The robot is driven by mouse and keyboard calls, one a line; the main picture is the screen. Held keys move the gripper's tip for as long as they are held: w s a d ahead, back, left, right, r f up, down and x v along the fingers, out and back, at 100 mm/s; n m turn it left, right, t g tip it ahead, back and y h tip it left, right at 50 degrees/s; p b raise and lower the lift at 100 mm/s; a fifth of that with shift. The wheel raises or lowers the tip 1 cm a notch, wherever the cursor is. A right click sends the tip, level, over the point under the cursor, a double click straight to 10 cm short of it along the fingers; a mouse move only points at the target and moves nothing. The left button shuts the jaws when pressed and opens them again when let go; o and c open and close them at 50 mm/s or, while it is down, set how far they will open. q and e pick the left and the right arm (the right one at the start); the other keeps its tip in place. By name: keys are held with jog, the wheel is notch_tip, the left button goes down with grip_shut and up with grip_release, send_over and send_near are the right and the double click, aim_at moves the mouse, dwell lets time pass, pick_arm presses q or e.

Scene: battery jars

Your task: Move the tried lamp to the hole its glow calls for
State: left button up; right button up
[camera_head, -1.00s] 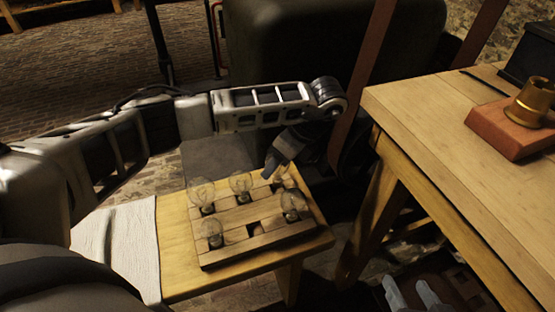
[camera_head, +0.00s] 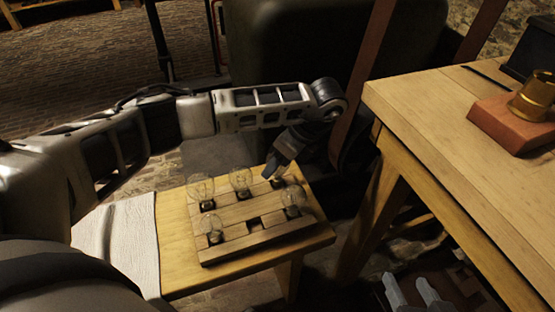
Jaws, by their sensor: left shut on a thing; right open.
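A wooden rack (camera_head: 224,218) with holes sits on the small table. Several clear glass lamps stand in it: one at back left (camera_head: 201,192), one at back middle (camera_head: 241,182), one at front left (camera_head: 213,230), one at front right (camera_head: 292,198). The front middle hole (camera_head: 254,224) is empty. My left gripper (camera_head: 272,172) points down over the back right hole, shut on a lamp (camera_head: 277,181). That lamp is at the hole; whether it is fully seated I cannot tell. No lamp visibly glows. My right gripper (camera_head: 412,292) is open and empty at the bottom edge.
A brass socket (camera_head: 536,97) on a reddish wooden block (camera_head: 500,122) stands on the larger, higher table (camera_head: 440,110) at right. A white cloth (camera_head: 125,240) lies on the small table (camera_head: 190,278), left of the rack.

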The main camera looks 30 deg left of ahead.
pick_arm(q)
jog(key=shift+f, duration=0.6)
dwell(0.3)
jog(key=o, duration=1.2)
jog(key=shift+c, duration=0.2)
